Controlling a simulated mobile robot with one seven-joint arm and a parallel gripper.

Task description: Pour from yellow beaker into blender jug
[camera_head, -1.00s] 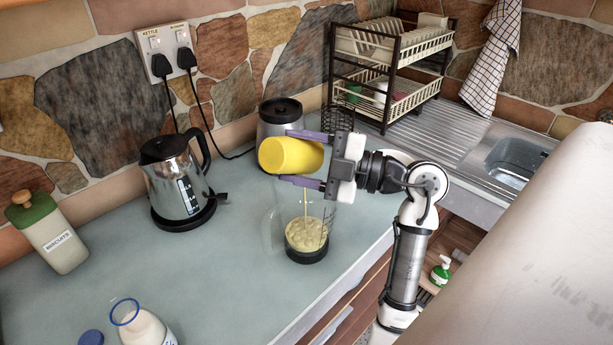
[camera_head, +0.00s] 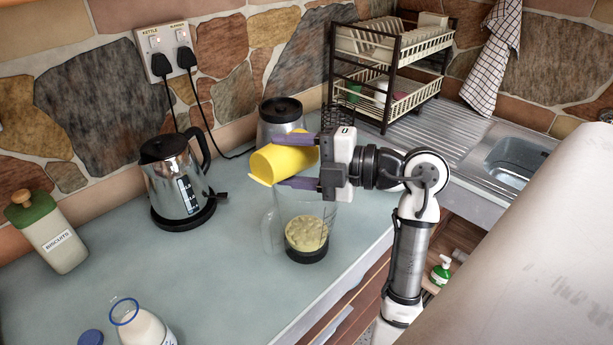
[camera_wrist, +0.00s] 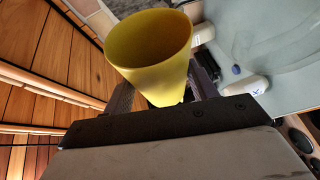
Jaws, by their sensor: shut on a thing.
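My gripper (camera_head: 300,161) is shut on the yellow beaker (camera_head: 284,161), with a purple finger on each side of it. The beaker is held in the air above the blender jug, tilted, its mouth toward the left and lower than its base. In the wrist view the beaker (camera_wrist: 152,55) shows its open mouth, and its inner wall looks bare as far as I can see. The clear blender jug (camera_head: 318,215) stands upright on the counter below, with a pale yellow, lumpy mass (camera_head: 306,233) at its bottom. No stream shows between beaker and jug.
The blender base (camera_head: 281,118) stands behind the beaker. A steel kettle (camera_head: 178,180) is to the left. A biscuits jar (camera_head: 55,235) and a milk bottle (camera_head: 143,325) stand farther left. A dish rack (camera_head: 388,70) and sink (camera_head: 517,160) are right.

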